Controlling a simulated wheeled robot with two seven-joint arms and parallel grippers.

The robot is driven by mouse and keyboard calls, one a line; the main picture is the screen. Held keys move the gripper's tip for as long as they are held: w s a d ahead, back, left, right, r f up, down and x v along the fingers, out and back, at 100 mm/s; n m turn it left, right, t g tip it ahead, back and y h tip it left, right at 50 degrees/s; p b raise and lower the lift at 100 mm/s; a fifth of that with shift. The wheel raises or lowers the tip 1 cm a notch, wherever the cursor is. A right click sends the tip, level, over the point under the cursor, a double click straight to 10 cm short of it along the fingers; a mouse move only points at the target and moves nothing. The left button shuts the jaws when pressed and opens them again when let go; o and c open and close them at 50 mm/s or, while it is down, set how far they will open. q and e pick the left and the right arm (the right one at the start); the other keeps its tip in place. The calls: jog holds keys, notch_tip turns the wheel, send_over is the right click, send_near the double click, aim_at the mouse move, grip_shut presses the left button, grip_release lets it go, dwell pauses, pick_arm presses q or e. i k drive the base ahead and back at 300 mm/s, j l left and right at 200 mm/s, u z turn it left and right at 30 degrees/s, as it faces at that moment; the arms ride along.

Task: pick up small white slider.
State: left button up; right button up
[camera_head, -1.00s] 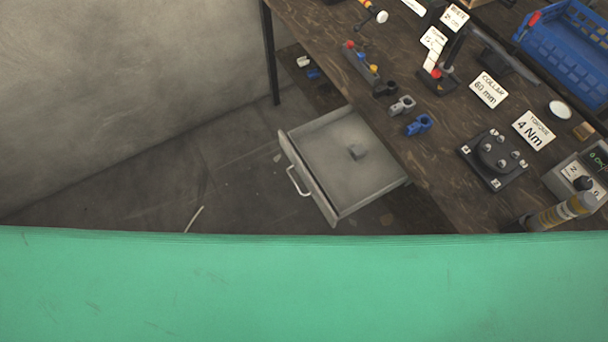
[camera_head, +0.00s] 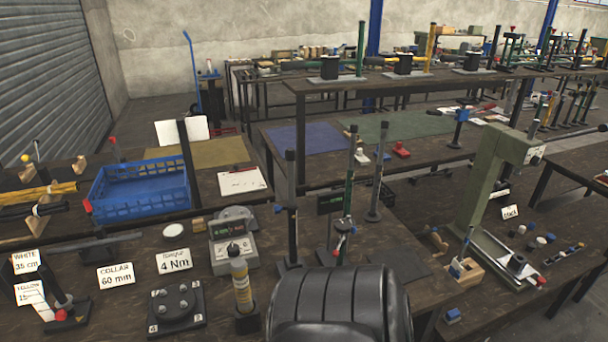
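I cannot make out for certain a small white slider in this view. A small whitish piece (camera_head: 362,158) lies by a post on the table behind, too small to tell what it is. Neither of my grippers is in view.
The near bench holds a blue crate (camera_head: 141,208), a black plate with knobs (camera_head: 176,308), a grey scale-like device (camera_head: 232,249), a yellow-grey tube (camera_head: 241,284) and several posts. A green press (camera_head: 492,195) stands at right.

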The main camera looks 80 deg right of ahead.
aim_at(458, 266)
jog(key=z, duration=3.4)
